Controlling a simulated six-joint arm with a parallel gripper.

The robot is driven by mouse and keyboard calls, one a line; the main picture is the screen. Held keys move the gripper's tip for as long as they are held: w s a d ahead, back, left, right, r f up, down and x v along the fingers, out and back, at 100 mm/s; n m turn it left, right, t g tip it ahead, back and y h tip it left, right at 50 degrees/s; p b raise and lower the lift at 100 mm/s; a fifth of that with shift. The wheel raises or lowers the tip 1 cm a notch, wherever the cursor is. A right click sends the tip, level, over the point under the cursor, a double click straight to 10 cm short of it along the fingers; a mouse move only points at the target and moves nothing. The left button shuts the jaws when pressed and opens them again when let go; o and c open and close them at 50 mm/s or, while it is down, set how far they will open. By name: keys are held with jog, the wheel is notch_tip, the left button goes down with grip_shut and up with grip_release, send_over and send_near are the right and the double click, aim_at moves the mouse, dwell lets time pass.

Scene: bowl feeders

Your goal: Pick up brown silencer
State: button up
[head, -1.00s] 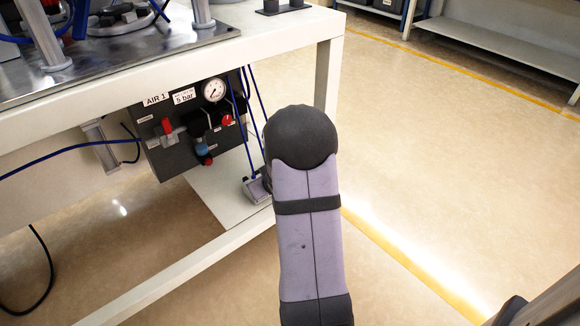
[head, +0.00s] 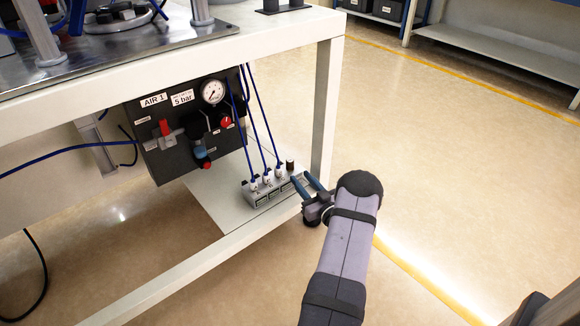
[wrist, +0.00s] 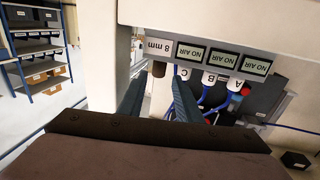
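The brown silencer (head: 289,165) is a small dark brown cylinder standing upright at the right end of the grey valve block (head: 271,192), on the table's lower shelf. In the wrist view the silencer (wrist: 159,69) shows beside the "8 mm" label, in line with the gap between the fingers. My gripper (head: 302,177) is open, its two blue fingers pointing at the block's right end. In the wrist view my gripper (wrist: 154,78) has nothing in it. The tips look close to the silencer; I cannot tell the exact gap.
Several white fittings with blue hoses (head: 267,173) stand on the block left of the silencer. The dark AIR 1 panel (head: 184,125) with a gauge hangs above left. A white table leg (head: 327,100) rises close behind the fingers. The floor to the right is clear.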

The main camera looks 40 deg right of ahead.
aim_at(292, 167)
jog(key=shift+w+d+f+b, duration=0.1)
jog(key=shift+w+d+b, duration=0.1)
jog(key=shift+w+b, duration=0.75)
jog(key=shift+w+d+f+b, duration=0.1)
jog(key=shift+w+d+b, duration=0.15)
jog(key=shift+w+b, duration=0.7)
jog(key=shift+w+d+f+b, duration=0.15)
jog(key=shift+w+b, duration=0.45)
jog(key=shift+w, duration=0.65)
jog(key=shift+w+d+r, duration=0.15)
jog(key=shift+w+r, duration=0.1)
jog(key=shift+w, duration=0.2)
jog(key=shift+c, duration=0.6)
grip_shut()
